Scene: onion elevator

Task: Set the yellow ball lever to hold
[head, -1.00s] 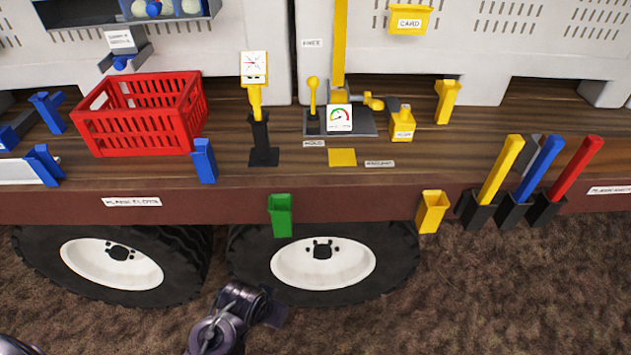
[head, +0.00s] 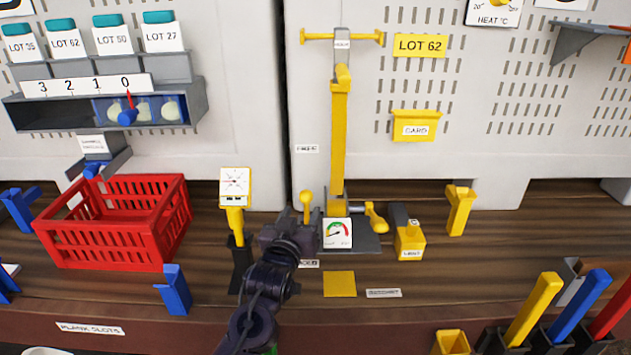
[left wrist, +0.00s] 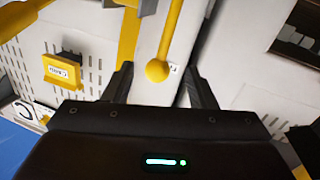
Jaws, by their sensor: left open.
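The yellow ball lever (head: 306,200) stands upright on the dark base plate (head: 368,244), left of the gauge card (head: 337,233). Its ball also shows in the left wrist view (left wrist: 158,70), between the two fingers. My left gripper (head: 290,215) is open at the lever, with its fingers on either side of the ball as the left wrist view shows it. Whether a finger touches the lever cannot be told. The HOLD label (head: 308,264) lies in front of the base plate, partly hidden by my gripper. The FREE label (head: 306,149) is on the wall behind. My right gripper does not show.
A tall yellow post (head: 338,140) rises right behind the gauge card. A yellow handle (head: 376,218) and yellow box (head: 410,240) stand to the right. The dial stand (head: 235,190) and red crate (head: 115,225) are to the left. A yellow pad (head: 339,284) lies in front.

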